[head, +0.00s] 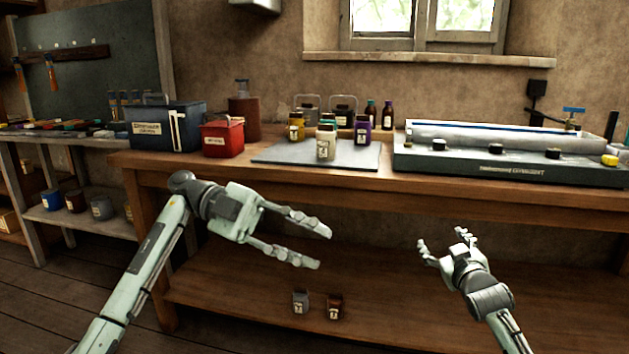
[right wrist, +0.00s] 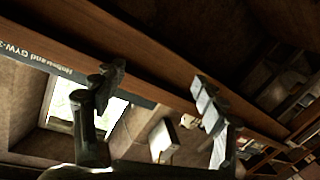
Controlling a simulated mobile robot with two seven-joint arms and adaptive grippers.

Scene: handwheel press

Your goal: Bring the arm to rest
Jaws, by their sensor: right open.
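My left gripper (head: 321,248) is in front of the workbench in the head view, fingers spread and pointing right, with nothing between them. My left arm (head: 152,262) comes up from the lower left corner. My right gripper (head: 443,239) is open and empty in front of the bench, below the long grey machine, its fingers pointing up. My right arm (head: 509,331) comes in from the bottom. In the right wrist view the two fingers of my right gripper (right wrist: 155,92) stand apart with nothing held between them.
The wooden workbench (head: 395,195) carries a blue box (head: 165,131), a red box (head: 220,139), several bottles on a grey mat (head: 275,153) and the grey machine (head: 505,172). Two small jars (head: 301,302) (head: 335,306) stand on the lower shelf (head: 240,300). A side shelf stands left.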

